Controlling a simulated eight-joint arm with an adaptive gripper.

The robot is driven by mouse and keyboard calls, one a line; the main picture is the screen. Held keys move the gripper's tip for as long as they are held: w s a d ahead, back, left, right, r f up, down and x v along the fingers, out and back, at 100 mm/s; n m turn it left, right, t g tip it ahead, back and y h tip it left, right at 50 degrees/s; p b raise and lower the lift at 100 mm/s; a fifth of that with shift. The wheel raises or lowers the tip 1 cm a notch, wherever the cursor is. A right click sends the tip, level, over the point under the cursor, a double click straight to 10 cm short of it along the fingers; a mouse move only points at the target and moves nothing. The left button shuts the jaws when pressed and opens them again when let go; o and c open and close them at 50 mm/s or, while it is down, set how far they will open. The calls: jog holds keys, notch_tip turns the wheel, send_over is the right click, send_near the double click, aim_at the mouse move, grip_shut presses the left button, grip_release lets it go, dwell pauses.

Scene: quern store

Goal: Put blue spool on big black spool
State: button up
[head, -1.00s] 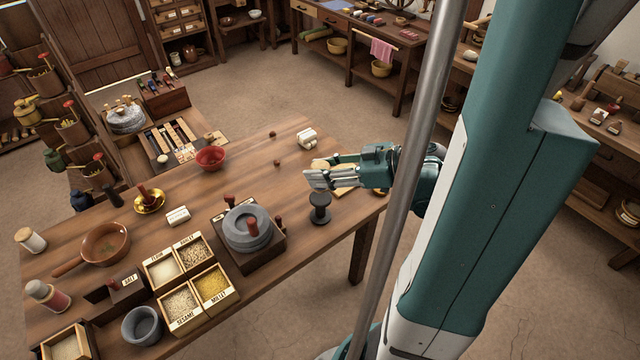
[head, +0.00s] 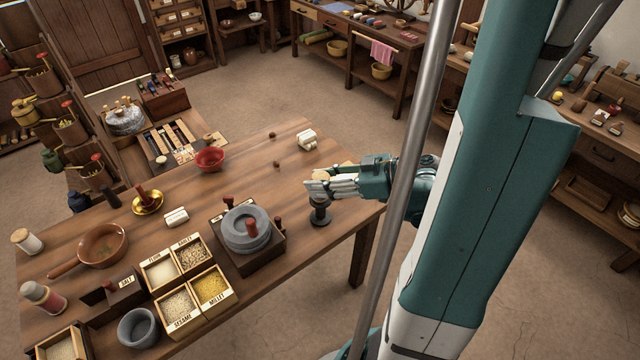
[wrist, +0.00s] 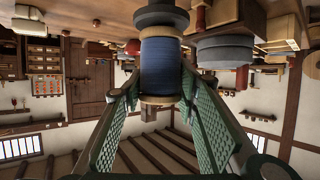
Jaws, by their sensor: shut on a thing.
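My gripper (head: 320,188) is shut on the blue spool (wrist: 163,62), which stands between its fingers in the wrist view. In the head view the fingers mostly hide the blue spool; only its pale wooden end (head: 322,174) shows above them. The big black spool (head: 320,216) stands upright on the table, directly under my fingers, its upper part partly covered. In the wrist view, which looks upside down, the black spool (wrist: 160,13) lines up with the far end of the blue spool. They look touching or nearly so; I cannot tell which.
A grey stone quern (head: 245,230) in a dark wooden base stands left of the black spool. Grain boxes (head: 190,285), a red bowl (head: 209,159) and a white roll (head: 307,139) are also on the table (head: 300,240). The table's right edge is close to my gripper.

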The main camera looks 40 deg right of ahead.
jog(key=shift+f, duration=0.35)
jog(key=o, duration=0.9)
jog(key=shift+s+r, duration=0.1)
jog(key=shift+r, duration=0.05)
jog(key=p+v, duration=0.2)
jog(key=v, duration=0.9)
jog(key=shift+s+d, duration=0.3)
dwell(1.0)
